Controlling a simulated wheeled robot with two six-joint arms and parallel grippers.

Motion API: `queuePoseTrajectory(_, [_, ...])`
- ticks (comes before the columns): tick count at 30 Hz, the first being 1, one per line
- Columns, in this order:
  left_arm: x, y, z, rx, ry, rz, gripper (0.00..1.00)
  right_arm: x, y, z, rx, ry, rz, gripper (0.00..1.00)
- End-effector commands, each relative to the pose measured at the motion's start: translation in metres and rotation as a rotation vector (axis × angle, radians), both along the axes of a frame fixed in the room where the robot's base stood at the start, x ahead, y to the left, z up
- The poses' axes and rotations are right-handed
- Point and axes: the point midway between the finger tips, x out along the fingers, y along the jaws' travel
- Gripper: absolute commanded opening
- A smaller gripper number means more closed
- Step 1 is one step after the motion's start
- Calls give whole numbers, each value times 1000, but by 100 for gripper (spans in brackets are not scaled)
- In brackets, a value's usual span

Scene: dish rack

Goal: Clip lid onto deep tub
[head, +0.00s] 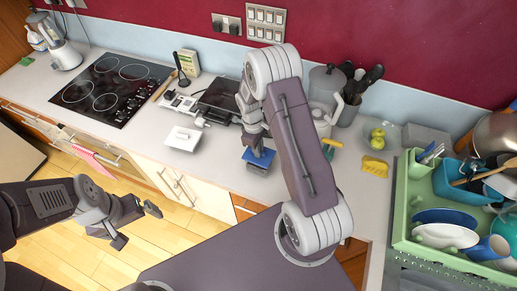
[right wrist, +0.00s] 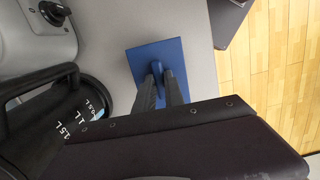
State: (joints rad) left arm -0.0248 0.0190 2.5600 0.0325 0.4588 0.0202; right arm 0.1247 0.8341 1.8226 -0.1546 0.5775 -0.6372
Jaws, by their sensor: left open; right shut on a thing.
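My right gripper (head: 257,149) points down over the counter and is shut on the raised grip of a blue square lid (head: 259,162). In the right wrist view the flat blue lid (right wrist: 188,56) lies below the fingertips (right wrist: 158,68), with its grip between them. I cannot tell whether the lid rests on something or hangs just above the counter. A white square container (head: 183,138) with a small raised part on top stands on the counter to the left; I cannot tell whether it is the deep tub. My left gripper (head: 136,225) is open and empty, over the floor in front of the cabinets.
A black hob (head: 112,87) is at the left, and a dark appliance (head: 219,96) stands behind the lid. To the right are a yellow sponge (head: 375,167), green apples (head: 377,138) and a green dish rack (head: 402,215) full of dishes. A glass jug (right wrist: 40,115) is close to my right gripper.

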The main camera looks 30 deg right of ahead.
Motion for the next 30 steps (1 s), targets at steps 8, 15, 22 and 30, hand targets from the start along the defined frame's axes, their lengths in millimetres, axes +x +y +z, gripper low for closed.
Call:
queuePoseTrajectory(8, [0,0,-15,0,0,0,100,0,0,-20,0,0,0,0])
queuePoseTrajectory(15, [0,0,-13,0,0,0,100,0,0,-19,0,0,0,0])
queuePoseTrajectory(22, [0,0,-14,0,0,0,100,0,0,-22,0,0,0,0])
queuePoseTrajectory(30, [0,0,-15,0,0,0,100,0,0,-23,0,0,0,0])
